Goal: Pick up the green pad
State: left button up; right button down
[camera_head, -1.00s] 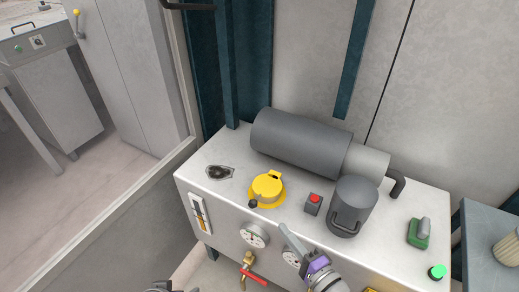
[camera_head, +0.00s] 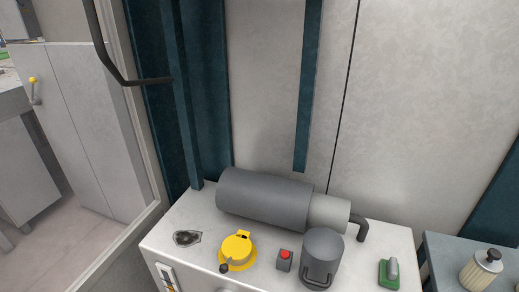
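The green pad (camera_head: 381,280) lies on the right part of the white cabinet top, with a grey rounded handle or block (camera_head: 393,268) on it. It is right of the dark grey cylinder with a handle. Neither of my grippers shows in the head view now, so I cannot see whether they are open or shut.
The white cabinet top (camera_head: 200,216) also bears a large grey motor (camera_head: 262,200), a dark canister (camera_head: 322,258), a yellow cap (camera_head: 237,251), a red button box (camera_head: 284,261) and a dark stain. A grey table (camera_head: 446,262) at right holds a filter (camera_head: 481,269).

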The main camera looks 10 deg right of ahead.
aim_at(388, 270)
jog(key=z, duration=1.85)
